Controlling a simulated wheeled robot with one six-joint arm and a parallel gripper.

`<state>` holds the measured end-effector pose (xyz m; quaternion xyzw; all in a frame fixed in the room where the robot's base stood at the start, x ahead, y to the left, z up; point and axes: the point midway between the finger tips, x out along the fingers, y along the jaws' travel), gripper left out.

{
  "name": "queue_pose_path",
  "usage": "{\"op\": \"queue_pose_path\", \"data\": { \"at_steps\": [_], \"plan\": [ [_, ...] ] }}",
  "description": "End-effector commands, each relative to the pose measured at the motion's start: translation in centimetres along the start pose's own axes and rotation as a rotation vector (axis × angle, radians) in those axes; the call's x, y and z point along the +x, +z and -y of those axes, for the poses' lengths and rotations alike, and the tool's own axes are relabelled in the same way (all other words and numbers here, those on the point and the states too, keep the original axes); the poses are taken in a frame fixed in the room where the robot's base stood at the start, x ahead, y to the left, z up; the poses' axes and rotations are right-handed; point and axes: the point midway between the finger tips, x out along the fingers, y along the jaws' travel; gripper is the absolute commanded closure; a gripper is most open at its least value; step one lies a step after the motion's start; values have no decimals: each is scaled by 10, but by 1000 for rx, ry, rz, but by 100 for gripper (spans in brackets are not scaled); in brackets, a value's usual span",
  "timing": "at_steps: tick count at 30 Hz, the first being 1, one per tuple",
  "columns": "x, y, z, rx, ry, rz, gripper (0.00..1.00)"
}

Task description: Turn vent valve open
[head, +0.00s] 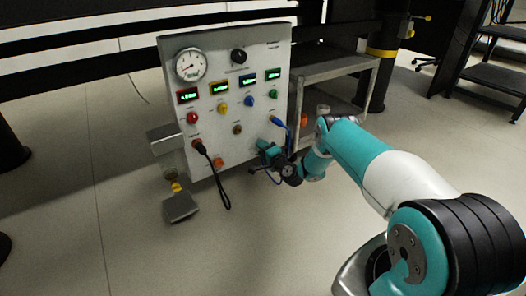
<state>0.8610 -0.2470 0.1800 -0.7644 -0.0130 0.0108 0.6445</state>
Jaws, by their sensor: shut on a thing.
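The upright control panel (215,135) stands left of centre in the head view. My gripper (259,162) is at the panel's lower right part, close against its face. It is shut on a small part there, which the gripper itself hides. I take this part to be the vent valve, but its shape and how far it is turned cannot be made out. My arm reaches in from the lower right.
A gauge (191,65), a black knob (238,56), small displays and coloured knobs sit higher on the panel. A black cable (218,180) and a blue cable (289,135) hang near my gripper. A grey cart (335,70) stands at right. The front floor is clear.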

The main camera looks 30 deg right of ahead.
Motion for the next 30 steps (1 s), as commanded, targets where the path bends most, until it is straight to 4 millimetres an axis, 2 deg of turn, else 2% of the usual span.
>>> {"op": "queue_pose_path", "data": {
  "at_steps": [13, 30],
  "plan": [
    [0, 1, -1, 282, 1, 1, 87],
    [0, 1, 0, 346, 1, 2, 87]
  ]
}}
